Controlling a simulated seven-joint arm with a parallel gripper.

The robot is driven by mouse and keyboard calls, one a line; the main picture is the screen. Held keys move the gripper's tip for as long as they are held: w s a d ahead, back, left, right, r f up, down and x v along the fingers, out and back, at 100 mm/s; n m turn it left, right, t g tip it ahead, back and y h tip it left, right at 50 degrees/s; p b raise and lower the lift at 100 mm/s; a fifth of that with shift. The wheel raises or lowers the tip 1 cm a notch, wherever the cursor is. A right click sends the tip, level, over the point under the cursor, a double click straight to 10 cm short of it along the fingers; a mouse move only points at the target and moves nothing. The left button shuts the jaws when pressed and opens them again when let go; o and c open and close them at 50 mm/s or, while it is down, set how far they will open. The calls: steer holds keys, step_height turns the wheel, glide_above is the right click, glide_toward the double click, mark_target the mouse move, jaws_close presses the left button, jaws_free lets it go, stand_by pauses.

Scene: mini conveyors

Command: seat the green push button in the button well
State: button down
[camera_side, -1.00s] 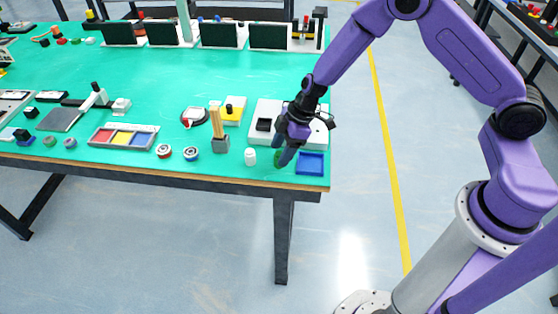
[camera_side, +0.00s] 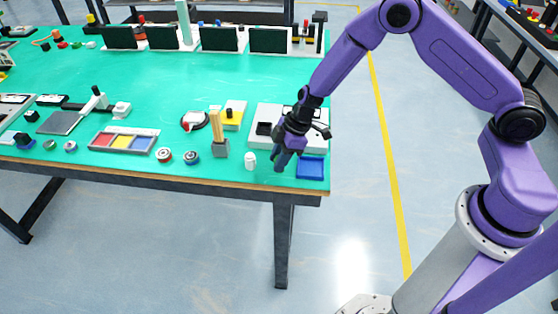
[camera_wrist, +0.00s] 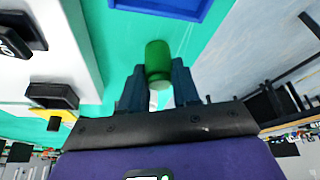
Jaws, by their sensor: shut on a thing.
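The green push button (camera_wrist: 158,58) is a green cylinder held between the fingertips of my gripper (camera_wrist: 157,75) in the wrist view. In the side view my gripper (camera_side: 281,160) points down near the table's front edge, between a small white cylinder and a blue tray, and its fingers hide the button. A white panel (camera_side: 265,112) stands just behind my gripper; it also shows at the left of the wrist view (camera_wrist: 75,30). A dark square part (camera_wrist: 52,95) sits on it. I cannot tell which opening is the button well.
The blue tray (camera_side: 311,167) is close to the right of my gripper. The white cylinder (camera_side: 250,160) is close to its left. A grey block with wooden sticks (camera_side: 219,148) stands further left. The table's right edge is near.

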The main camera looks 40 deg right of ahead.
steer(key=shift+r, duration=0.45)
steer(key=s+d+r, duration=0.4)
steer(key=s+r, duration=0.8)
steer(key=s, duration=0.1)
steer(key=w+d+m+t+h, duration=0.3)
steer(key=w+d+m+h, duration=0.1)
steer(key=d+m, duration=0.8)
steer(key=s+a+n+g+y, duration=0.2)
steer(key=s+a+n+y, duration=0.2)
steer(key=a+n, duration=0.7)
steer(key=shift+s+a+n+g, duration=0.15)
steer(key=shift+a+n+g, duration=0.25)
steer(key=shift+n, duration=0.1)
